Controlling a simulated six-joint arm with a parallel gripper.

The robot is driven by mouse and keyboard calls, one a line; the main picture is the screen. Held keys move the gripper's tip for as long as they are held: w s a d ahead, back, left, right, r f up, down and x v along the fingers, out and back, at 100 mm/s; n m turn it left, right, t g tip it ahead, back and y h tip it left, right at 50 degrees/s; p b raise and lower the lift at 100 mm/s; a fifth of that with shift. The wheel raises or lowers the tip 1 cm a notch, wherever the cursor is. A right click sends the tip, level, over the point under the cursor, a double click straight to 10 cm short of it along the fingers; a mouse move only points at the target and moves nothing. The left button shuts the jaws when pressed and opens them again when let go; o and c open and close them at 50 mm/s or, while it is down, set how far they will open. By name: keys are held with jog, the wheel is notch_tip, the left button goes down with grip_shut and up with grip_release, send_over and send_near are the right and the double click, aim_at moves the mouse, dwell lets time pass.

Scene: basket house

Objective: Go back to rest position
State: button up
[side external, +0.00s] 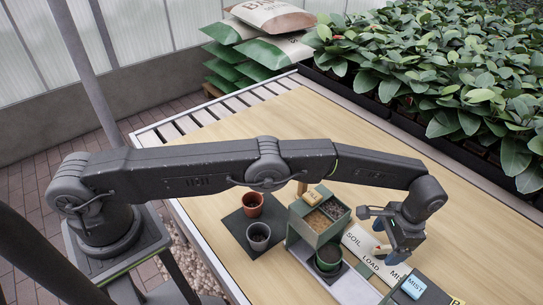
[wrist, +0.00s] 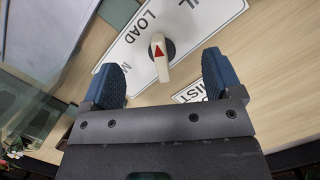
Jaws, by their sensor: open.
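My gripper (side external: 385,235) is at the right end of my outstretched arm, low over the white panel (side external: 362,247) lettered SOIL, LOAD and MIST or similar. In the wrist view its two blue-padded fingers (wrist: 164,84) are spread apart with nothing between the pads. Just beyond the fingertips is a white knob with a red arrow (wrist: 160,60), set on the panel (wrist: 208,12). The knob looks apart from both fingers. In the side view the knob (side external: 380,251) is partly hidden by the gripper.
Left of the gripper stands a grey-green box with filled compartments (side external: 318,226) and a dark pot (side external: 328,258). A terracotta pot (side external: 252,204) and a grey pot (side external: 258,236) stand on a dark mat. The table behind (side external: 290,115) is clear.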

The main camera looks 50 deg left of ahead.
jog(key=shift+f, duration=1.1)
jog(key=c, duration=1.4)
jog(key=shift+c, duration=0.2)
